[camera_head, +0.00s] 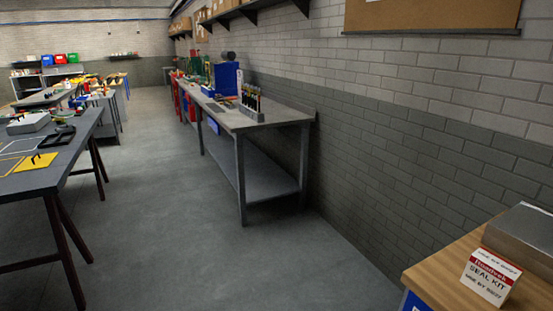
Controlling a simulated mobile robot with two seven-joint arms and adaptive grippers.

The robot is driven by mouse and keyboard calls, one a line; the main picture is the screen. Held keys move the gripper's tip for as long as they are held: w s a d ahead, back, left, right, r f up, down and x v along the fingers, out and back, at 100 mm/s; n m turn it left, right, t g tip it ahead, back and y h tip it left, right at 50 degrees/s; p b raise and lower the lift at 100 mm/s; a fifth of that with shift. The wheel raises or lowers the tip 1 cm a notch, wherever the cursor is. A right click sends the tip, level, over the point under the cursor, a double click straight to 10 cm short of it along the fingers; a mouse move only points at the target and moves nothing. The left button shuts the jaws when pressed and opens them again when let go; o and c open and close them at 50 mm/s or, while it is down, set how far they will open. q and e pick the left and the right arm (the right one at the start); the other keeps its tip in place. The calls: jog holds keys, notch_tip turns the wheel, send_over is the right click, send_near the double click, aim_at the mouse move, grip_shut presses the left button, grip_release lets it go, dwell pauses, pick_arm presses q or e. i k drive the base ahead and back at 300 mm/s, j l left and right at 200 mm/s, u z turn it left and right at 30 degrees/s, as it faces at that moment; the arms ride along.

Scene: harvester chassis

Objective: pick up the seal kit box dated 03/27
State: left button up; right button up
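A small white and red box (489,278) printed "SEAL KIT" stands at the lower right in the head view, near the edge of a wooden-topped bench (449,266). It has a "use by" line, but its date is too small to read surely. A grey metal box or case (523,236) lies just behind it, cut off by the right edge of the picture. No other seal kit box can be made out. Neither of my grippers is in view.
A long grey workbench (275,117) with a blue bin (226,78) and tools runs along the brick wall. A table (40,182) with trays and parts stands at left. The grey floor (205,240) between them is clear.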

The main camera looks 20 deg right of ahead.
aim_at(490, 275)
jog(key=i+z, duration=0.25)
jog(key=z, duration=0.15)
jog(key=i+j+z, duration=0.15)
jog(key=z, duration=0.3)
jog(key=i+j+z, duration=0.25)
jog(key=z, duration=0.15)
jog(key=i+j+z, duration=0.1)
jog(key=z, duration=0.35)
jog(key=i+j+z, duration=0.2)
jog(key=z, duration=0.2)
jog(key=i+j+z, duration=0.15)
jog(key=z, duration=0.3)
